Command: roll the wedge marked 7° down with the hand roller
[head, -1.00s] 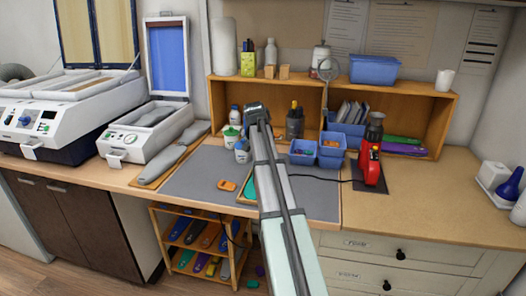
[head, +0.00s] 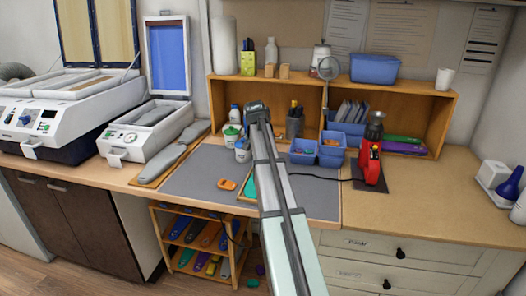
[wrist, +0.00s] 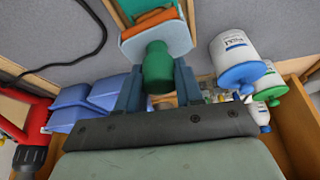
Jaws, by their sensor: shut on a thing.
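My gripper (wrist: 159,92) is shut on the green handle (wrist: 158,68) of the hand roller in the wrist view. Beyond the handle are a pale blue piece (wrist: 130,45) and an orange-red block-like part (wrist: 158,40); I cannot tell which belong to the roller and which to the wedge. A teal insole (wrist: 129,7) shows at the top edge, and also beside my arm on the grey mat in the head view (head: 250,187). No 7° mark is readable. In the head view my arm hides the roller and the contact area.
A small orange object (head: 228,184) lies on the grey mat (head: 195,185). White bottles (wrist: 236,55) stand close to one side of my gripper, blue bins (wrist: 75,105) on the other. A red tool (head: 370,165) with a black cord stands at right.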

